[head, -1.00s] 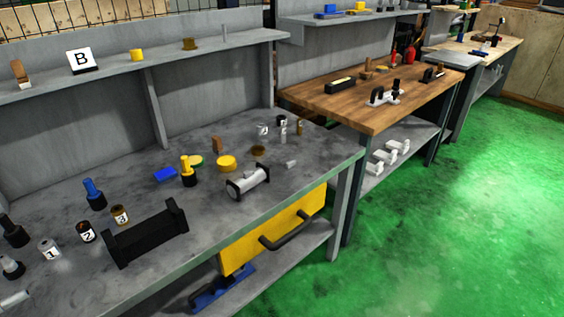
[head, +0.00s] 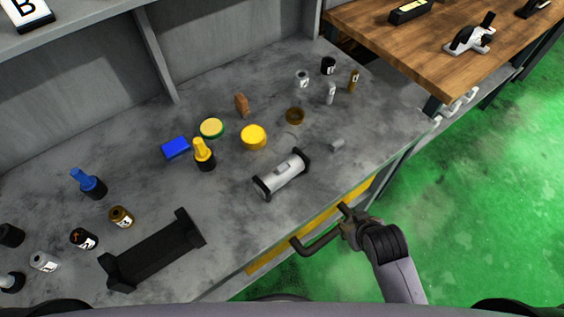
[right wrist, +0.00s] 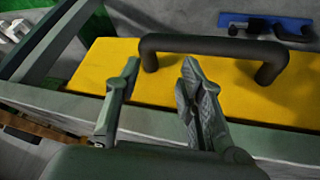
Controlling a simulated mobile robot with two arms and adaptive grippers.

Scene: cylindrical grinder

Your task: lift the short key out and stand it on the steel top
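The steel top (head: 330,170) is a grey bench surface. I cannot tell for certain which object is the short key. A yellow-handled piece (head: 202,150) stands in a black base on it, and a blue-handled piece (head: 88,182) tilts in a black base to the left. The yellow drawer (head: 268,255) under the top looks closed. My right gripper (head: 350,222) is at the right end of its dark handle (head: 318,246). In the right wrist view the gripper (right wrist: 160,68) has its fingers apart, one either side of a handle leg (right wrist: 150,58). My left gripper is not in view.
A black cradle (head: 155,250) and a silver cylinder with black ends (head: 282,174) sit near the front edge. Numbered pots, a yellow round piece (head: 253,137) and a blue block (head: 175,147) stand around. A wooden bench (head: 440,55) adjoins at the right.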

